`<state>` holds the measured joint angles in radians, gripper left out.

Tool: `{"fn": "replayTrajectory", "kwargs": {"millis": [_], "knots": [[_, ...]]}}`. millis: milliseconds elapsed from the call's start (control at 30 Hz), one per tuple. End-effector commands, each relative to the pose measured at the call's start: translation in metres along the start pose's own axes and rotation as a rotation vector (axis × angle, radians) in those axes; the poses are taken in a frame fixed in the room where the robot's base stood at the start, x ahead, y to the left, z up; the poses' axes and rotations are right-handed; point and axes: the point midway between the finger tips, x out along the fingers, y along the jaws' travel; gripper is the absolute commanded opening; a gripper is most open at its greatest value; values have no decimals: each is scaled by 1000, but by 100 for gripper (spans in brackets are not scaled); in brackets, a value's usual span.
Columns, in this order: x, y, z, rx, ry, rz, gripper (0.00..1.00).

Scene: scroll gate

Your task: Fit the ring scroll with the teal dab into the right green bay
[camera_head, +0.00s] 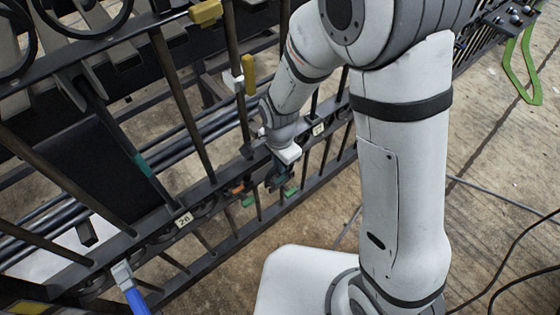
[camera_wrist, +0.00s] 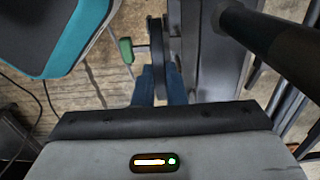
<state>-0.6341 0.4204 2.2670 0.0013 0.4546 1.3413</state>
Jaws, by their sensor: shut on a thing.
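My gripper (camera_head: 279,178) is at the lower rail of the dark gate, below the white wrist. In the wrist view its blue fingertips (camera_wrist: 160,86) are shut on a dark ring scroll (camera_wrist: 160,58), seen edge-on between them. The ring is upright beside a grey rail. I cannot make out a teal dab on it. Two green marks, a left one (camera_head: 248,202) and a right one (camera_head: 291,190), show low on the gate; my gripper is close to the right one. A green piece (camera_wrist: 126,50) shows just left of the ring in the wrist view. Whether the ring is seated is hidden.
The dark gate (camera_head: 215,190) runs diagonally, with number plates (camera_head: 184,219) on its rail and an orange piece (camera_head: 238,188) low down. A blue-handled tool (camera_head: 132,290) is at lower left. A teal-edged dark object (camera_wrist: 60,40) fills the wrist view's upper left. Cables cross the floor at right.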

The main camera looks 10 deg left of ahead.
Motion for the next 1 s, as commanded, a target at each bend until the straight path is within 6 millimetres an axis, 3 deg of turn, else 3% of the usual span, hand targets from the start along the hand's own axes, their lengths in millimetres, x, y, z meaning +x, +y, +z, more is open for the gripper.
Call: {"fn": "replayTrajectory", "kwargs": {"millis": [467, 500, 767, 1000], "knots": [[6, 0, 0, 0, 0, 0, 0], [6, 0, 0, 0, 0, 0, 13], [6, 0, 0, -1, 0, 0, 34], [5, 0, 0, -1, 0, 0, 36]]}}
